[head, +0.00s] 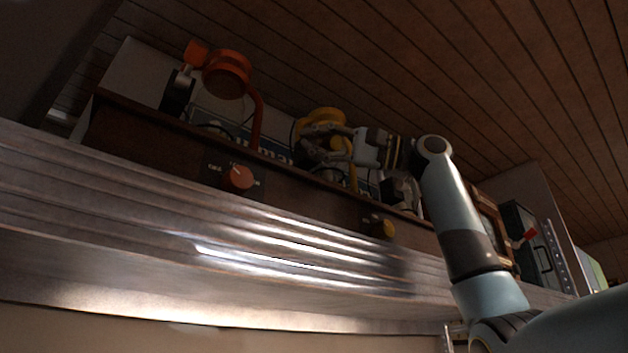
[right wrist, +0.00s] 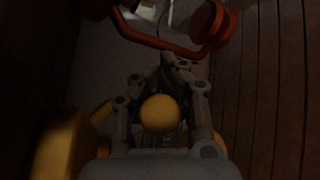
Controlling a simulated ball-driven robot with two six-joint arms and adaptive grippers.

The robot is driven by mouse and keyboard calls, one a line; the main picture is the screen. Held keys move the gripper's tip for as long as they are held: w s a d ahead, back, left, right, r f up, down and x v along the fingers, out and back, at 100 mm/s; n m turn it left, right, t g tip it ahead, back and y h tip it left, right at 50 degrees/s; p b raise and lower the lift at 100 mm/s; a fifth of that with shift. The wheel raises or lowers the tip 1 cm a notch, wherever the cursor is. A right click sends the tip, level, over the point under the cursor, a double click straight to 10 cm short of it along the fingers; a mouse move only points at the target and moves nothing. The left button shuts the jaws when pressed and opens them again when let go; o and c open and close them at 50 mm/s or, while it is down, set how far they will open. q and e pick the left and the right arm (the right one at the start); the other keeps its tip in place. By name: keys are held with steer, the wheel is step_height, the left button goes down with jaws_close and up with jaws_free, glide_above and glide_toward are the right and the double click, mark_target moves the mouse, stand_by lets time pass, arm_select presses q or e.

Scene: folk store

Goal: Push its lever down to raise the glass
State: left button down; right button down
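My right gripper (head: 318,152) is at a yellow fixture (head: 326,117) on top of a long dark wooden counter, and partly covers it. In the right wrist view a round yellow knob (right wrist: 159,113) lies between the finger linkages of this gripper (right wrist: 164,74). The fingers bend inward, but I cannot tell whether they touch the knob or how far they are closed. An orange fixture (head: 228,75) with a round head and curved arm stands to the left. I cannot clearly make out a glass. My left gripper is out of view.
An orange frame (right wrist: 180,48) lies beyond the fingertips.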

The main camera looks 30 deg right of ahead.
steer(key=c, duration=2)
jaws_free()
steer(key=o, duration=0.8)
steer(key=shift+c, duration=0.2)
steer(key=shift+d, duration=0.15)
steer(key=v, duration=1.1)
steer(key=shift+s+d+f, duration=0.15)
steer(key=shift+s+d, duration=0.1)
steer(key=shift+d, duration=0.05)
